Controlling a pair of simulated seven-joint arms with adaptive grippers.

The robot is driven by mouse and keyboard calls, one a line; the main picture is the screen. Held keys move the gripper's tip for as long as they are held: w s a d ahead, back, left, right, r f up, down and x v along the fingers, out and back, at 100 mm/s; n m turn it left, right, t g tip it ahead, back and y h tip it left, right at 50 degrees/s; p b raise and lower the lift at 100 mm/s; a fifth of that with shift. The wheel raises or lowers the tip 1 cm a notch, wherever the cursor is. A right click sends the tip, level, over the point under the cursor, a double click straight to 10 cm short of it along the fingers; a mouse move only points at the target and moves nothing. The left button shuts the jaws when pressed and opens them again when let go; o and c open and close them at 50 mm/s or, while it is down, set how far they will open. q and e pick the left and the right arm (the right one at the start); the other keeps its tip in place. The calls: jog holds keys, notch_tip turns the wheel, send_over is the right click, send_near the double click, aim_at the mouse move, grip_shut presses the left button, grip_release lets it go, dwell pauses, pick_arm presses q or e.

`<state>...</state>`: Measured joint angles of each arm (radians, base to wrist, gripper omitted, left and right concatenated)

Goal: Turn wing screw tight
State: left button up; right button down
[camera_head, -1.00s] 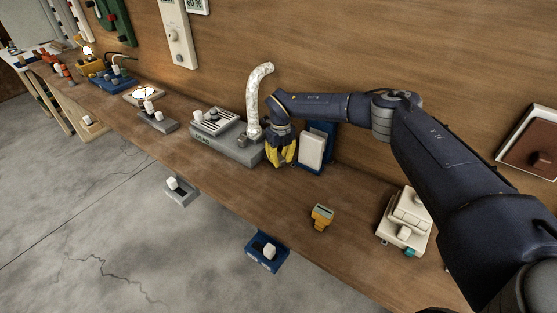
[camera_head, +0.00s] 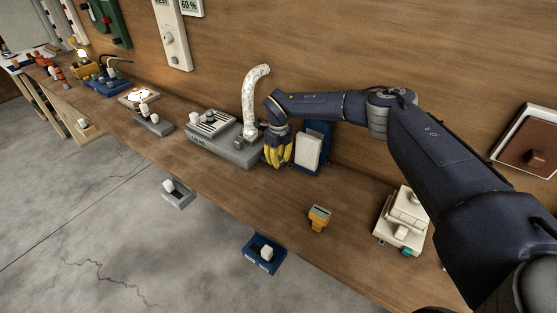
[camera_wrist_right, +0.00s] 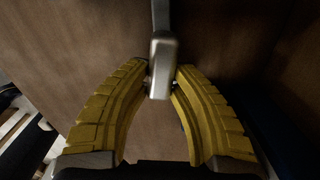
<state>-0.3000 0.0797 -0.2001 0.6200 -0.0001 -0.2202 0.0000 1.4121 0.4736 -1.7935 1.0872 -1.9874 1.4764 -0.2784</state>
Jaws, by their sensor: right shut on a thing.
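My right gripper (camera_head: 278,157) has yellow ribbed fingers and points down, just right of a grey box (camera_head: 230,150) with a mottled white bent pipe (camera_head: 254,95). In the right wrist view, its fingertips (camera_wrist_right: 163,78) are closed on both sides of a grey metal piece, which I take to be the wing screw (camera_wrist_right: 163,55). A thin grey stem runs from this piece toward the top of that view. In the head view the wing screw is hidden behind the fingers. My left gripper is not in view.
A blue stand with a white panel (camera_head: 309,151) is close on the right of the gripper. A yellow device (camera_head: 318,217) and a cream device (camera_head: 402,222) sit farther right on the wooden bench. A blue box (camera_head: 265,254) sits at the front edge. Bare bench lies in front of the gripper.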

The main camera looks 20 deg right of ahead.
aim_at(279, 158)
jog(key=c, duration=1.2)
grip_release()
jog(key=shift+o, duration=0.2)
notch_tip(279, 158, up, 12)
